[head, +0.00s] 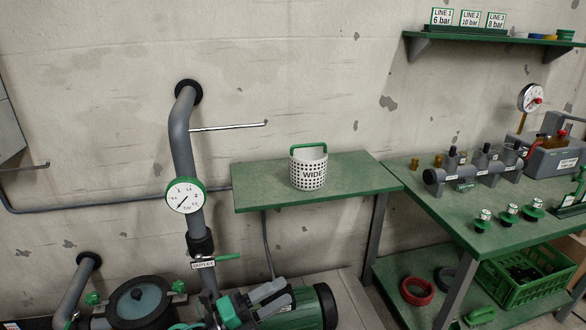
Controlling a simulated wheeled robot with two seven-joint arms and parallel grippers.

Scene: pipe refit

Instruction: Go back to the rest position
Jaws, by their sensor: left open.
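My right gripper is not in view.
A grey pipe (182,140) with a round gauge (186,195) rises beside the wall. A green side table (245,200) holds a white perforated basket (309,172). The right workbench (430,207) carries fittings; a green crate (525,280) stands below. A shelf (470,41) hangs above.

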